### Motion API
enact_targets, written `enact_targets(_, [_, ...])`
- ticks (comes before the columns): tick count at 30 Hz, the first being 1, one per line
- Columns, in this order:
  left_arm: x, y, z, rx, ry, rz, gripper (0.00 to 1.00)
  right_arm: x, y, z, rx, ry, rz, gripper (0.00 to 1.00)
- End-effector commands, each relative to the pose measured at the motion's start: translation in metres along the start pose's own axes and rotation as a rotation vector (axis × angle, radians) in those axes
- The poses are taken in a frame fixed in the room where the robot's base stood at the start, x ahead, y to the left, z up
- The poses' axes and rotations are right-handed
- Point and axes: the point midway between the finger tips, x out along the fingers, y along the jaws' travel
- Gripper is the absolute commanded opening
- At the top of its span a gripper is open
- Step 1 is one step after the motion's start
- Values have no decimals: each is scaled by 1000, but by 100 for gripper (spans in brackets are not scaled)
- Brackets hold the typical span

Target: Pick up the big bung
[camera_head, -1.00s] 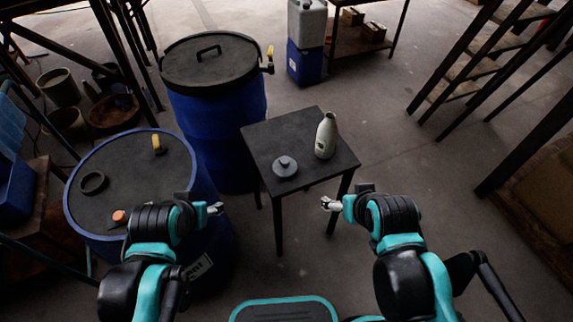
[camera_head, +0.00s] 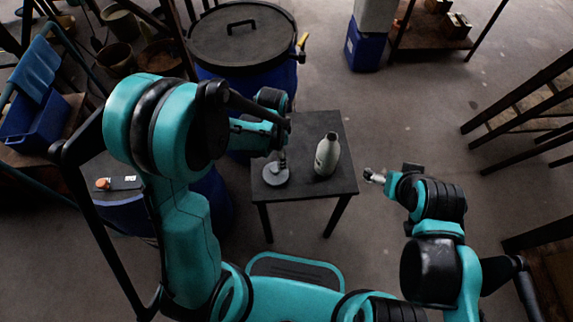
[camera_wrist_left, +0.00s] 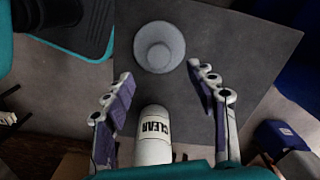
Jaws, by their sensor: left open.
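The big bung (camera_head: 275,176), a grey stepped disc with a narrower knob, lies on the small dark table (camera_head: 318,189), left of the pale bottle. In the left wrist view the bung (camera_wrist_left: 159,47) shows from above, just beyond the fingertips. My left gripper (camera_wrist_left: 159,74) is open and empty, its fingers apart on either side below the bung. In the head view my left gripper (camera_head: 281,160) is over the bung and partly hides it. My right gripper (camera_head: 370,176) is right of the table, away from the bung; its fingers are too small to judge.
The pale bottle (camera_head: 327,155) stands close to the bung; its CLEAR label shows in the left wrist view (camera_wrist_left: 154,136). A lidded blue vat (camera_head: 243,38) stands behind the table. My left arm hides most of the left vat.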

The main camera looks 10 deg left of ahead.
Motion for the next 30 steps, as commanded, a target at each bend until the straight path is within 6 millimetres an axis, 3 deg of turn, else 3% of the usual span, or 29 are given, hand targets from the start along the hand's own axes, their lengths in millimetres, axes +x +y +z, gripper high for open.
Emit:
enact_targets(11, [40,0,1,4,-2,2,57,16,0,12,0,0,0,84])
enact_targets(18, [76,0,3,4,-2,2,57,32,0,23,0,0,0,84])
enact_targets(26, [78,0,3,3,-1,2,57,31,0,22,0,0,0,84])
enact_targets(30, [78,0,3,3,-1,2,20,31,0,22,0,0,0,84])
